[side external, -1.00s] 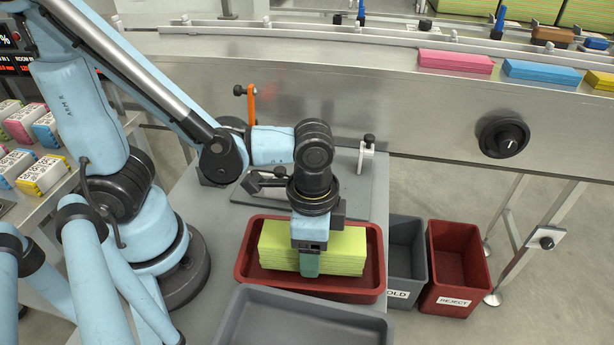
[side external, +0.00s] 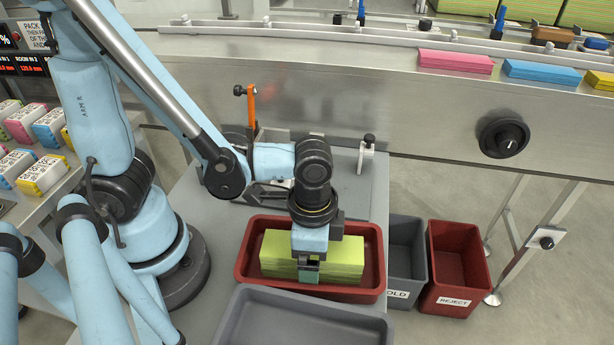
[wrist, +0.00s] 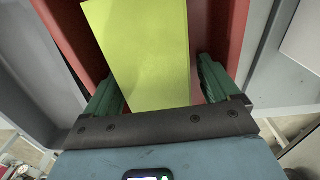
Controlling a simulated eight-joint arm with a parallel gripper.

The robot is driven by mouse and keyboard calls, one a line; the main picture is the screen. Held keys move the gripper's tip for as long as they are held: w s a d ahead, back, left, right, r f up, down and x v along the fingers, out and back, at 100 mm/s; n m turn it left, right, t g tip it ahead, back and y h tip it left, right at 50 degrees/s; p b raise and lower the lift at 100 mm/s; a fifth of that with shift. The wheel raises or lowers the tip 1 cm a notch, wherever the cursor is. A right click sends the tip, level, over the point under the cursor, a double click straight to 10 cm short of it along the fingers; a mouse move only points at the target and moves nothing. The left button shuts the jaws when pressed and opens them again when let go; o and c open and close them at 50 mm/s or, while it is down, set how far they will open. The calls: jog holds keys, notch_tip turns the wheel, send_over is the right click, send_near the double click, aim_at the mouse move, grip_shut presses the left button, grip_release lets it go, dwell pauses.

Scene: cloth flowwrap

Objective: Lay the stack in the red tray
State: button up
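The stack (side external: 345,258) of yellow-green folded cloths lies level inside the red tray (side external: 373,255), clear of the tray's side walls. My gripper (side external: 307,272) points down over the stack, with one green finger in front of its near side. In the wrist view the stack (wrist: 150,50) lies between my gripper's (wrist: 160,88) two green fingers. The fingers are spread, with a visible gap on the right and the left finger very close to the stack's edge. The far finger is hidden in the side view.
A grey tray (side external: 240,310) sits right in front of the red tray. A dark grey bin (side external: 402,250) and a red REJECT bin (side external: 455,265) stand to the right. Behind are a grey plate with an orange lever (side external: 252,105) and the conveyor with pink packs (side external: 455,62).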

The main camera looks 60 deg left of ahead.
jog(key=shift+r, duration=0.15)
jog(key=shift+r, duration=5.9)
jog(key=w+a+n+t, duration=0.7)
jog(key=a+n, duration=0.1)
jog(key=a, duration=0.5)
jog(key=shift+w+r, duration=0.15)
jog(key=shift+r, duration=0.3)
